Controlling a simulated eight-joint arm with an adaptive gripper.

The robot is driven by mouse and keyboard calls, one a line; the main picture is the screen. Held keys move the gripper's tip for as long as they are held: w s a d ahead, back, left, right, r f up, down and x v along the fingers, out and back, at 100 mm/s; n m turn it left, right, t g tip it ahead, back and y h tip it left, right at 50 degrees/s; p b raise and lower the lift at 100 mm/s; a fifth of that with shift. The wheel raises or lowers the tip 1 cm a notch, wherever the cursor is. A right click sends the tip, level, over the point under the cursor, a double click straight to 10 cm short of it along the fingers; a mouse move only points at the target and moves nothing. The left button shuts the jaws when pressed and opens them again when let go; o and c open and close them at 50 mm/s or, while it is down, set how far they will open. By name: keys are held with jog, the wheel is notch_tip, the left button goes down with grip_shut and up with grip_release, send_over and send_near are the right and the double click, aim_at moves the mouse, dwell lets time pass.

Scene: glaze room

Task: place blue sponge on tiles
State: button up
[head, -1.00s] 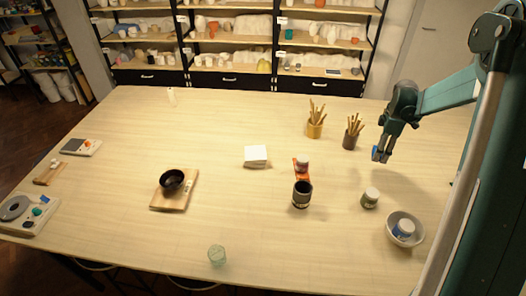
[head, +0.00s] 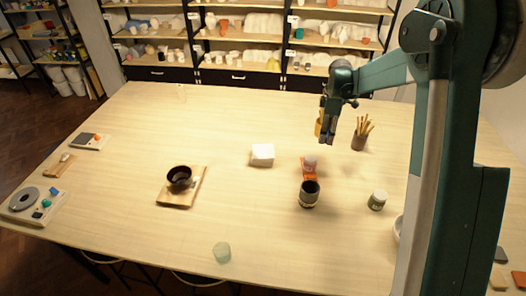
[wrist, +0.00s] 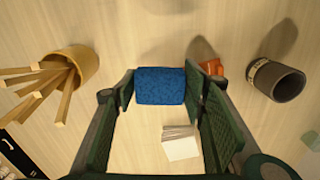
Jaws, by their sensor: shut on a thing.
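My gripper (head: 328,137) is above the back middle of the table, pointing down. In the wrist view, my gripper (wrist: 160,90) is shut on the blue sponge (wrist: 160,86), which sits between the two fingertips. I cannot make out the sponge in the head view now. A white block that looks like a stack of tiles (head: 262,154) lies on the table, left of and nearer than my gripper. Its layered edge shows in the wrist view (wrist: 180,143), apart from the sponge.
A black bowl (head: 179,178) sits on a board (head: 176,199) at left. A lidded jar (head: 377,200) stands right.

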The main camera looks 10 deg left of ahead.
jog(key=s+a+r, duration=0.1)
jog(key=a, duration=1.2)
jog(key=s+a+r+n, duration=0.1)
jog(key=s+a+r, duration=0.1)
jog(key=a, duration=1.2)
jog(key=shift+s, duration=0.3)
jog(key=shift+a, duration=0.1)
jog(key=shift+f, duration=0.15)
send_over(265, 150)
jog(key=shift+a+f, duration=0.1)
jog(key=shift+f, duration=2.95)
jog(key=shift+f, duration=1.85)
jog(key=shift+f, duration=0.2)
jog(key=o, duration=0.7)
jog(key=shift+o, duration=0.2)
